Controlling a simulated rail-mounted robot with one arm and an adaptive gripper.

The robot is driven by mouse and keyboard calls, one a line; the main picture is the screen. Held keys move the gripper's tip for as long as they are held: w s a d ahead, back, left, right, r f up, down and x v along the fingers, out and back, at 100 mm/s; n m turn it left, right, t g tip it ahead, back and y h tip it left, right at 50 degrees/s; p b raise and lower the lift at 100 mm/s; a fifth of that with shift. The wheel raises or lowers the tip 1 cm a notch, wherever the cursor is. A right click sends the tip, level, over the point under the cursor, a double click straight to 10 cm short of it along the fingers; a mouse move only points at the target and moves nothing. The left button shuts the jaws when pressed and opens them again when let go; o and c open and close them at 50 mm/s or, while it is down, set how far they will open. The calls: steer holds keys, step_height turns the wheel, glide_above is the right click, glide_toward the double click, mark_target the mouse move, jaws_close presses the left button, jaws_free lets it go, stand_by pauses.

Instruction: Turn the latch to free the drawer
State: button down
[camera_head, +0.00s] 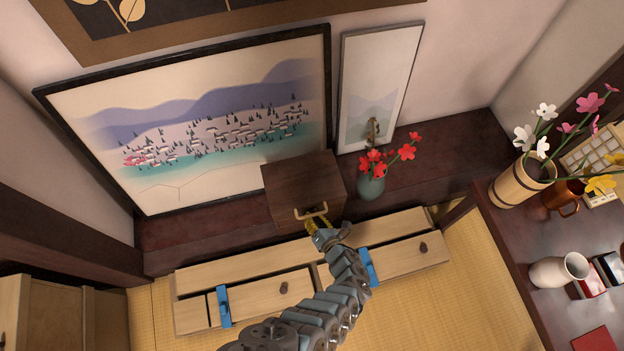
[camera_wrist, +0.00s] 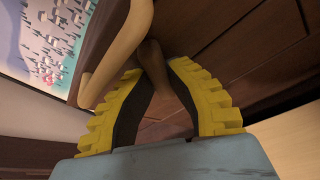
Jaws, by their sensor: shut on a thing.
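A dark brown wooden box (camera_head: 303,188) with a drawer front stands on the ledge in the head view. A tan bar handle (camera_head: 312,212) sticks out of its front; in the wrist view the handle (camera_wrist: 113,55) rises at the left, beside the fingers. My gripper (camera_head: 316,227) is at the front of the box, just below the handle. In the wrist view its yellow, black-padded fingers close around a small brown latch (camera_wrist: 158,72) in front of the dark front face. The latch's exact turn angle is hard to tell. In the head view my gripper hides it.
A teal vase with red flowers (camera_head: 371,184) stands right of the box. A large landscape picture (camera_head: 200,120) leans behind it. A dark table (camera_head: 520,240) with vessels is at the right.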

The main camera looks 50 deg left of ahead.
steer(key=shift+d+f, duration=0.1)
steer(key=c, duration=1)
jaws_free()
steer(key=v, duration=1.2)
